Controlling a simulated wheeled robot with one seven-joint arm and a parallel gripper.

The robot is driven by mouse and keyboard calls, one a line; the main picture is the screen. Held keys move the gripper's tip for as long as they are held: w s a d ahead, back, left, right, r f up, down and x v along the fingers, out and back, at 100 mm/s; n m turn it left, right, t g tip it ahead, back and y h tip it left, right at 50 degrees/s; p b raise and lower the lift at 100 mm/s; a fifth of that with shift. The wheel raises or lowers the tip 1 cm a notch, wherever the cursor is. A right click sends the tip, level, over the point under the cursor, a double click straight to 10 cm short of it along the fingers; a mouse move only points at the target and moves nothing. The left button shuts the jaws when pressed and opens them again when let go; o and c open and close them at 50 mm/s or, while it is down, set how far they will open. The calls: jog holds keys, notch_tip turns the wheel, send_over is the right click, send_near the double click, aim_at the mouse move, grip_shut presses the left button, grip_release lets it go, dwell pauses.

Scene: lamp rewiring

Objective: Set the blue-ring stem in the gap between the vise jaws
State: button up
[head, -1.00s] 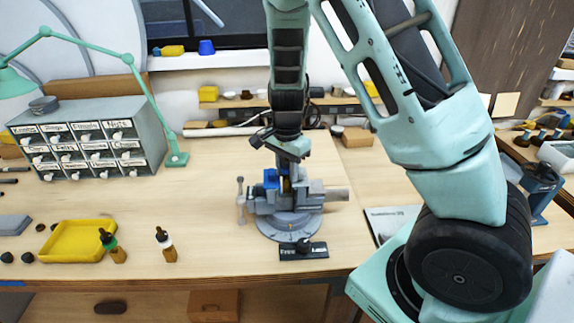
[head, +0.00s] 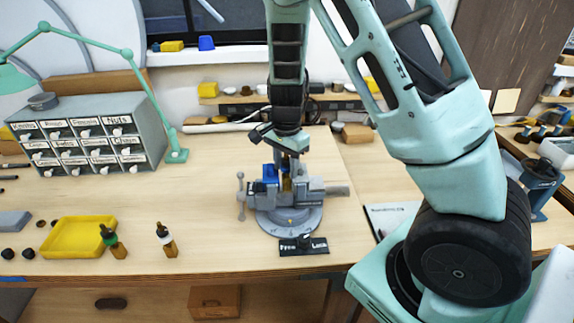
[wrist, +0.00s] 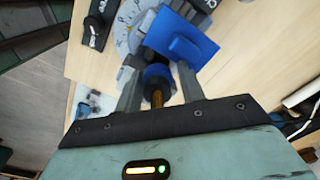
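The grey vise (head: 275,203) stands on its round base on the bench, with a blue block (head: 269,174) at its left. My gripper (head: 288,172) points down just above the vise. The brass stem (head: 287,184) shows upright at the jaws, below my fingers; how deep it sits is hidden. In the wrist view the stem's brass end (wrist: 157,97) and blue ring (wrist: 156,73) lie between the fingers of my gripper (wrist: 158,78), which are spread with gaps beside the stem.
A Free/Lock plate with a small lever (head: 304,244) lies in front of the vise. A yellow tray (head: 78,238), two dropper bottles (head: 166,240) and a labelled drawer cabinet (head: 88,140) are to the left. The bench between the cabinet and vise is clear.

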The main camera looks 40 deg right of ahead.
jog(key=shift+s+d+f, duration=0.1)
jog(key=shift+s+f, duration=0.1)
jog(key=shift+f, duration=0.1)
notch_tip(320, 180, up, 18)
jog(key=b, duration=0.1)
jog(key=shift+w, duration=0.2)
notch_tip(320, 180, up, 9)
jog(key=p, duration=0.8)
dwell(0.7)
